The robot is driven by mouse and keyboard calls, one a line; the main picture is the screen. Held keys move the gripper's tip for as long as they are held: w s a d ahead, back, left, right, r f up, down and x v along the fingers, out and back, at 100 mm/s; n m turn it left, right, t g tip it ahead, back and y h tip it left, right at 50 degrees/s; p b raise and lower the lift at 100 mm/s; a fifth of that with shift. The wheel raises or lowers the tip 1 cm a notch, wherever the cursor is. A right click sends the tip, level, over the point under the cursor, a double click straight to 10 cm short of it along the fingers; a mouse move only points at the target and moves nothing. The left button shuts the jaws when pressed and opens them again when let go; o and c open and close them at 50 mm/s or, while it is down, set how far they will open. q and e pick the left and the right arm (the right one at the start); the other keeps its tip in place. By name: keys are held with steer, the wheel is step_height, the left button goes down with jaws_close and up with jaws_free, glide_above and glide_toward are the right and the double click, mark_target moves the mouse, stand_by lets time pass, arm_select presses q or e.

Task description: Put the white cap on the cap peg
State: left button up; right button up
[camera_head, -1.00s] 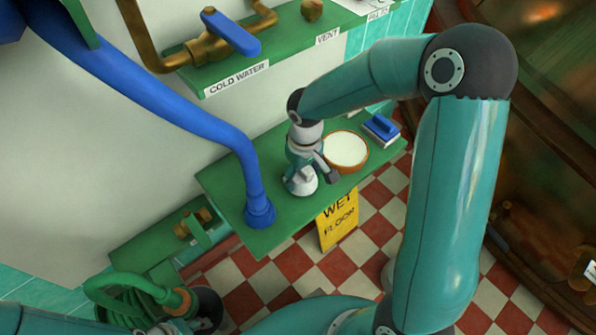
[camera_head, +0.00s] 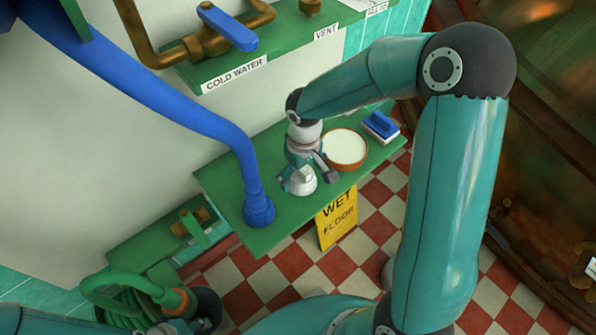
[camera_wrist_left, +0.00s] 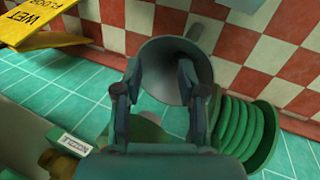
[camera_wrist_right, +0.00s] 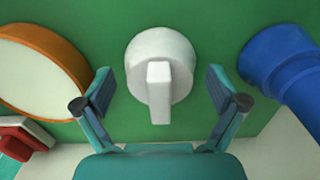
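The white cap (camera_head: 302,180) sits on the lower green shelf (camera_head: 285,212), between the blue hose end and a round bowl. The right wrist view shows the cap (camera_wrist_right: 160,70) from above, with its raised bar grip. My right gripper (camera_head: 308,180) is over the cap, open, with one finger on each side of it; in the right wrist view (camera_wrist_right: 160,90) gaps show between fingers and cap. My left gripper (camera_wrist_left: 160,108) is open, with a grey bucket (camera_wrist_left: 172,72) visible beyond and between its fingers. I cannot make out which thing is the cap peg.
The blue hose (camera_head: 245,165) stands left of the cap. A yellow sign (camera_head: 338,220) is below the shelf. A coiled green hose (camera_head: 122,300) is at lower left.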

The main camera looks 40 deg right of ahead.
steer(key=shift+r, duration=0.25)
step_height(320, 180, up, 11)
steer(key=shift+f, duration=0.1)
arm_select(q)
steer(key=shift+s+d+r, duration=0.15)
steer(key=shift+s+r, duration=0.15)
steer(key=shift+s, duration=0.05)
arm_select(e)
steer(key=shift+r, duration=0.4)
